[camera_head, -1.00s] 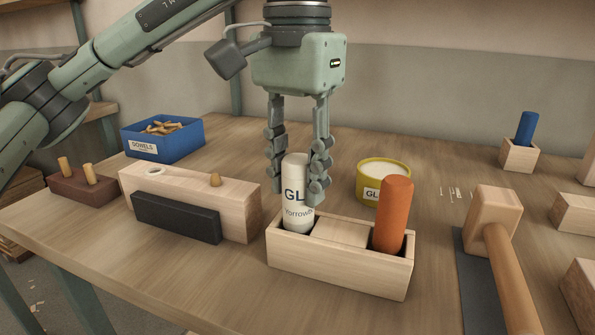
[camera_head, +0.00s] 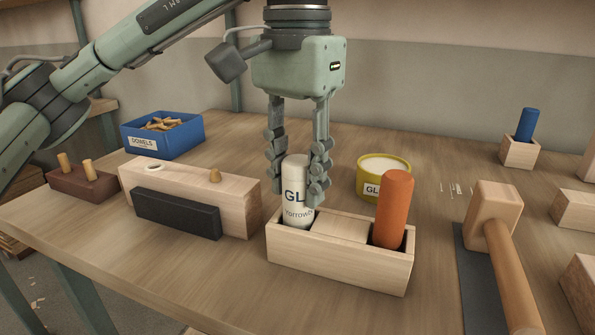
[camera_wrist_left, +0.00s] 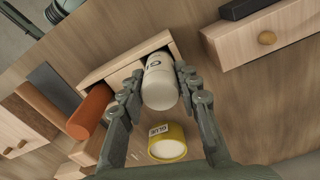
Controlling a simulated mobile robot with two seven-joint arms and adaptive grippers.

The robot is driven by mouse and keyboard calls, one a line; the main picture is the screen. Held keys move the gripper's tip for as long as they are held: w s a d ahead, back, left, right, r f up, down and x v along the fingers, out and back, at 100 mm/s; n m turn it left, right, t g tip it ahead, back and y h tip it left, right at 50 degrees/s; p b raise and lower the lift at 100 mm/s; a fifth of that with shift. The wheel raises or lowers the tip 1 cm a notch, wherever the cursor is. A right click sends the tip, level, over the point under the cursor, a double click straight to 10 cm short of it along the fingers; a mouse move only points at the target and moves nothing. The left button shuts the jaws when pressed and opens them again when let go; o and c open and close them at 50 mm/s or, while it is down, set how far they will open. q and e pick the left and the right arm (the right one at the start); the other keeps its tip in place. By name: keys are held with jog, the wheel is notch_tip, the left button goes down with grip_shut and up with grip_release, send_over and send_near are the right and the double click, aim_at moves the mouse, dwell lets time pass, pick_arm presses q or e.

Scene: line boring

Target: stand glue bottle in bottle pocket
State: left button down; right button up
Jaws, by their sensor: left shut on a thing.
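The white glue bottle (camera_head: 295,193) stands about upright in the left pocket of the wooden holder (camera_head: 338,262). Its lower end is hidden behind the holder's front wall. My left gripper (camera_head: 298,188) is shut on the bottle, with one finger on each side. The left wrist view also shows the bottle (camera_wrist_left: 160,84) between the two fingers (camera_wrist_left: 158,98). Whether the bottle's base rests on the pocket floor cannot be seen. An orange cylinder (camera_head: 393,210) stands in the holder's right pocket. My right gripper is not in view.
A yellow glue tin (camera_head: 369,188) stands close behind the holder. A wooden block with a black strip (camera_head: 176,214) is to the left, a blue dowel box (camera_head: 163,137) behind it. A mallet (camera_head: 497,240) lies on the right. Bare bench lies in front.

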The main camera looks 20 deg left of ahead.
pick_arm(q)
jog(key=shift+f, duration=0.25)
jog(key=c, duration=1)
grip_release()
jog(key=o, duration=1)
jog(key=shift+r, duration=0.15)
jog(key=shift+r+p, duration=2.3)
jog(key=shift+r, duration=2.1)
